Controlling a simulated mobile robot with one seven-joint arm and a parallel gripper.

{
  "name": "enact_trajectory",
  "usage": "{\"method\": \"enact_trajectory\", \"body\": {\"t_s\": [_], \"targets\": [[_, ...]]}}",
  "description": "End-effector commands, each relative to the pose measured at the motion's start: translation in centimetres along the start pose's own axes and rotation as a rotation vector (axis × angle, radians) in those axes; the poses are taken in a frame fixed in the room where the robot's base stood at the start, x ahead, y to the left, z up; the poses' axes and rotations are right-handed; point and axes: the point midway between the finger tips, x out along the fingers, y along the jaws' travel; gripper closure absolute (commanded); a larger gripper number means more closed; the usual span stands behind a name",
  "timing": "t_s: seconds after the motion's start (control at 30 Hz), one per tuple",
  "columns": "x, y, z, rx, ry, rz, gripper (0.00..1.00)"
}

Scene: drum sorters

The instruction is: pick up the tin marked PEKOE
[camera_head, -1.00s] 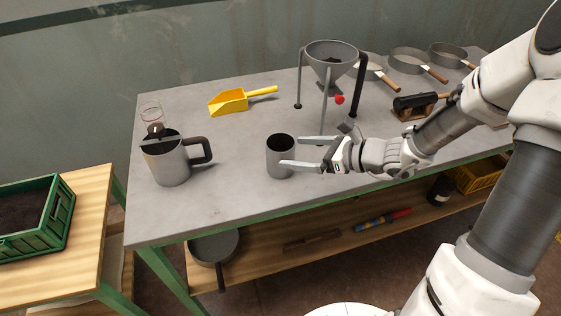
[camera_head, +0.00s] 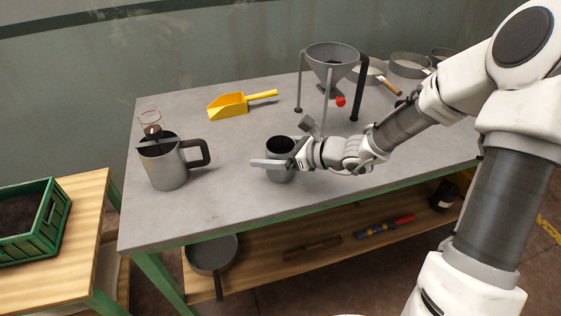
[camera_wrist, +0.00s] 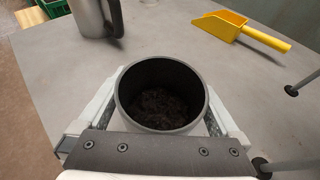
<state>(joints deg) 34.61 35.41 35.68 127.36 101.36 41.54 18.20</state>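An open grey metal tin (camera_head: 281,175) stands upright on the grey table near its front edge. No PEKOE lettering is readable on it in either view. My gripper (camera_head: 281,143) is around the tin, with one finger across its front and the other behind it. In the wrist view the tin (camera_wrist: 160,83) sits between the two spread fingers, with dark loose material inside. The fingers appear open, close to the tin's sides; part of its wall is hidden by them and by the gripper body.
A metal jug (camera_head: 167,165) with a dark handle stands left of the tin. A yellow scoop (camera_head: 232,105) lies behind. A funnel on legs (camera_head: 331,60) stands behind my forearm, its near leg close to the gripper. A pan (camera_head: 212,252) is on the lower shelf.

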Motion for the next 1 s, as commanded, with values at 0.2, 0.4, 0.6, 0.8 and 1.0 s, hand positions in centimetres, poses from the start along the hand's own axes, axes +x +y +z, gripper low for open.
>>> {"method": "enact_trajectory", "body": {"t_s": [0.2, 0.4, 0.6, 0.8, 1.0], "targets": [[0.0, 0.0, 0.0, 0.000, 0.000, 0.000, 0.41], [0.0, 0.0, 0.0, -0.001, 0.000, 0.000, 0.75], [-0.1, 0.0, 0.0, -0.001, 0.000, 0.000, 0.75], [-0.2, 0.0, 0.3, -0.002, 0.000, 0.000, 0.75], [-0.6, 0.0, 1.2, -0.003, -0.001, 0.000, 0.75]]}}
